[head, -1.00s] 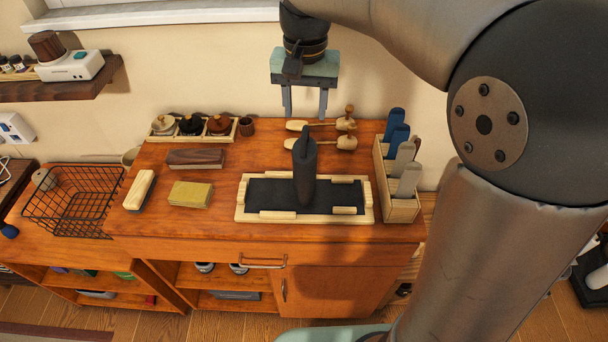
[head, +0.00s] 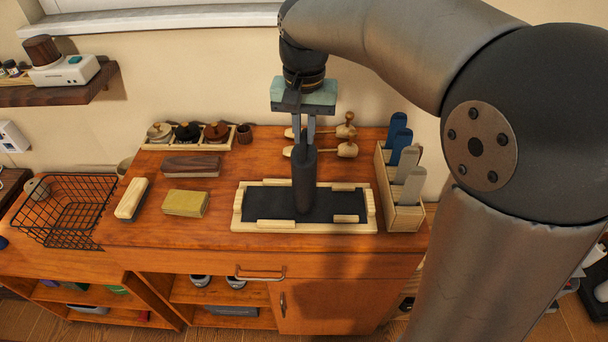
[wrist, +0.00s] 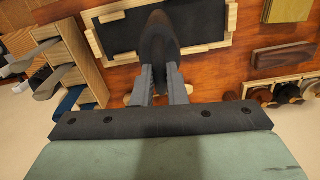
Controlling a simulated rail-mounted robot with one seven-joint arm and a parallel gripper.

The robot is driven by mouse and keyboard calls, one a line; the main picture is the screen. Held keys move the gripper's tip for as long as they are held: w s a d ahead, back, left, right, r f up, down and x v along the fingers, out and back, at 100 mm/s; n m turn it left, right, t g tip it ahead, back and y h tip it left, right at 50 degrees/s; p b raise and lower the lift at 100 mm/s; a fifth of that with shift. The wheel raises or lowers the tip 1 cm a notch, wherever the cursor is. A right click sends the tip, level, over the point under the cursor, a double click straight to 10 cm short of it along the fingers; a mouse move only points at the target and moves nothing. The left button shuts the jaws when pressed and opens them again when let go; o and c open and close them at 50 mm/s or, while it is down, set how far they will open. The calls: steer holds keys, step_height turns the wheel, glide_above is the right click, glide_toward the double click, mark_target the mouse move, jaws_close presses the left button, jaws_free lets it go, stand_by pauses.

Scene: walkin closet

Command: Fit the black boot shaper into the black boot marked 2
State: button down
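A tall dark upright piece with a narrow top, which I take for the black boot shaper (head: 304,183), stands on the black mat of a wooden-edged tray (head: 246,226). It also shows in the wrist view (wrist: 158,35), where its rounded body lies just beyond my fingertips. My gripper (head: 304,142) is above it, pointing down, with its two grey fingers drawn in on either side of the narrow top. In the wrist view my gripper (wrist: 161,72) appears shut on that top; the exact contact is partly hidden. I cannot make out a black boot marked 2 in any view.
A wooden holder (head: 405,217) with upright blue and grey paddles stands right of the tray. Wooden shoe trees (head: 335,151) lie behind. A yellow block (head: 186,203), a brush (head: 132,198) and a wire basket (head: 65,210) are to the left.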

steer(key=shift+r, duration=0.1)
steer(key=shift+r+p, duration=1.35)
steer(key=shift+r, duration=0.1)
